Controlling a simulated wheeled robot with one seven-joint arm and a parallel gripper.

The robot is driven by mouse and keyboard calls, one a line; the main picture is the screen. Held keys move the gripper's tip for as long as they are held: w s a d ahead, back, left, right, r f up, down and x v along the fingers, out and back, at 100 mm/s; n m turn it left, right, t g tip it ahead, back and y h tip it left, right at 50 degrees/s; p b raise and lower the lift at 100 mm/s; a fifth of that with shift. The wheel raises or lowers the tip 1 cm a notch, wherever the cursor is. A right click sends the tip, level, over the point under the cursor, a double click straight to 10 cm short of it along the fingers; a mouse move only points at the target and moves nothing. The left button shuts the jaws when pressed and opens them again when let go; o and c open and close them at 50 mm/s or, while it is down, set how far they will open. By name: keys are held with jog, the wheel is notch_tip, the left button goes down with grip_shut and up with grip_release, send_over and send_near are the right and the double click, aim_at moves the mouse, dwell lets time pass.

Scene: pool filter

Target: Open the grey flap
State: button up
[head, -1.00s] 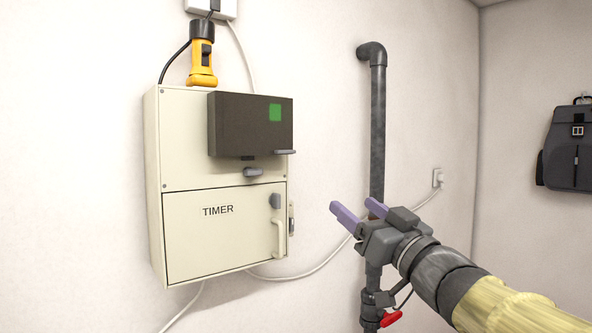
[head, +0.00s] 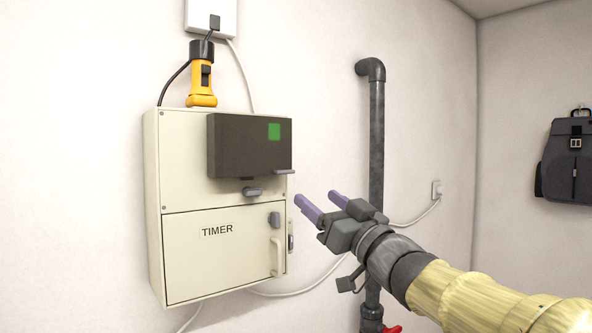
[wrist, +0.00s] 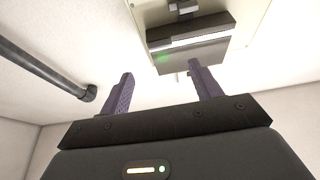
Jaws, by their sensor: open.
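The grey flap (head: 238,147) is a dark grey cover with a green square, on the upper front of the cream box (head: 182,200). It hangs closed, with a light grey lip (head: 284,171) at its lower right edge. My gripper (head: 321,202) is open and empty, to the right of the box and a little lower than the flap, apart from both. In the wrist view the flap (wrist: 190,52) shows beyond the two purple fingers (wrist: 160,88), seen from below.
Below the flap are a grey latch (head: 253,192) and a door marked TIMER with a handle (head: 277,256). A yellow torch (head: 202,86) stands on the box. A dark pipe (head: 376,140) runs down the wall behind my gripper. A backpack (head: 568,165) hangs at right.

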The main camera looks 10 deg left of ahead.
aim_at(287, 173)
jog(key=p+x, duration=0.4)
jog(key=x, duration=0.6)
jog(key=shift+w+a, duration=0.15)
jog(key=shift+w, duration=0.05)
grip_shut()
jog(key=shift+s, duration=0.1)
jog(key=c, duration=1.4)
grip_release()
jog(key=shift+s+r, duration=0.1)
jog(key=shift+r, duration=0.15)
